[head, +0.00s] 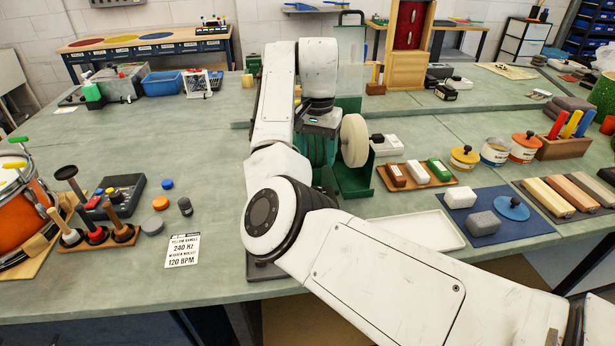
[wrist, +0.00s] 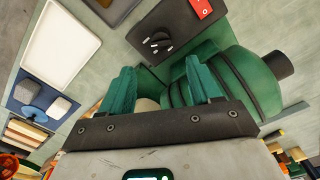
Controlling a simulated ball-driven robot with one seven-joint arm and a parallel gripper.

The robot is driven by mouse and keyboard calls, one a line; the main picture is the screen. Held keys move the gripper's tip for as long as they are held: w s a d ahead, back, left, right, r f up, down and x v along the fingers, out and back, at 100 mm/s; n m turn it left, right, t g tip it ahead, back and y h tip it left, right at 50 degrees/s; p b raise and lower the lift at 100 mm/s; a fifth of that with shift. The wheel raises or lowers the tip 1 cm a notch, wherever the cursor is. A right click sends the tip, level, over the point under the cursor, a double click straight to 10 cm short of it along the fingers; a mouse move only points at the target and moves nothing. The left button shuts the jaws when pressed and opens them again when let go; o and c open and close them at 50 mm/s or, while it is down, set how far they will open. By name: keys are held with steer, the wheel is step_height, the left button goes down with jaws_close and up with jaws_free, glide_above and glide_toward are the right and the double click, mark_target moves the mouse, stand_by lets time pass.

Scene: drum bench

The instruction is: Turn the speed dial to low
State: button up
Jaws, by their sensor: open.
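The speed dial (wrist: 158,42) is a dark knob with pale marks on a dark control box (wrist: 185,30) in the wrist view. Its setting is too small to read. A red switch (wrist: 200,8) sits on the same box. My gripper (wrist: 160,67) has two teal fingers, spread apart with nothing between them. The dial shows just beyond the fingertips, between them in the picture, and looks untouched. The green motor (wrist: 228,80) is behind and right of the fingers.
A tray of coloured blocks (head: 448,183) and a white tray (head: 448,226) lie right of the machine. A blue mat (head: 535,230) is farther right. On the left are a mallet stand (head: 124,240), a printed card (head: 182,252) and an orange drum (head: 18,215).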

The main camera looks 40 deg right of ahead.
step_height(320, 180, down, 11)
steer(key=shift+r+p, duration=0.2)
steer(key=shift+p, duration=0.1)
steer(key=shift+c, duration=0.2)
steer(key=c, duration=1)
